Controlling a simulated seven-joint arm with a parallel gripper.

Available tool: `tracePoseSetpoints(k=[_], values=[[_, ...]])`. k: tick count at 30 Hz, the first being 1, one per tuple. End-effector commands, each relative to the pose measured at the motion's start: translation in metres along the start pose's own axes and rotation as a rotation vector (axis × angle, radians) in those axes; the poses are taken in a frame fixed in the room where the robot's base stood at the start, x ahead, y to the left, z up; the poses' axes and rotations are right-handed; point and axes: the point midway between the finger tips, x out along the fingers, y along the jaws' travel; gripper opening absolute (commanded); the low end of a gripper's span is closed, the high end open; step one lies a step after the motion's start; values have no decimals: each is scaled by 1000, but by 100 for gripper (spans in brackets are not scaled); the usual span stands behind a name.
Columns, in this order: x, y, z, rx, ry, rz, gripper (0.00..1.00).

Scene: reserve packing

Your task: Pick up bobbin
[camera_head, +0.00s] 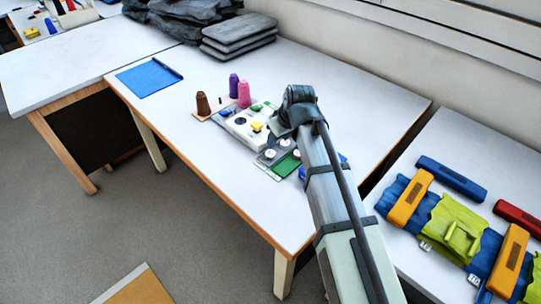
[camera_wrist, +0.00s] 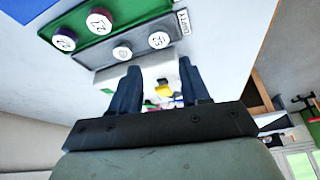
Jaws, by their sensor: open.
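My gripper (camera_wrist: 158,82) is open, its two dark fingers spread in the wrist view. Beyond the gap between them is a white tray (camera_wrist: 150,66) with a small yellow piece (camera_wrist: 163,91) and other small coloured pieces. The same white tray (camera_head: 236,126) and yellow piece (camera_head: 257,127) show in the head view, left of my wrist. I cannot tell which piece is the bobbin. In the head view my arm hides my fingertips.
A blue mat (camera_head: 148,78) lies at the left. Dark grey slabs (camera_head: 239,38) lie at the back. The table's front left is clear.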

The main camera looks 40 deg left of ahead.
Motion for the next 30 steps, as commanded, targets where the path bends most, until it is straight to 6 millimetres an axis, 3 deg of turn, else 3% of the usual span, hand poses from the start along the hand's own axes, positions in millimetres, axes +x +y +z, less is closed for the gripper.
tracePoseSetpoints(k=[9, 22, 30], values=[[47, 1, 0, 2, -2, 0, 46], [68, 1, 0, 2, -1, 1, 46], [101, 2, 0, 2, -3, 0, 46]])
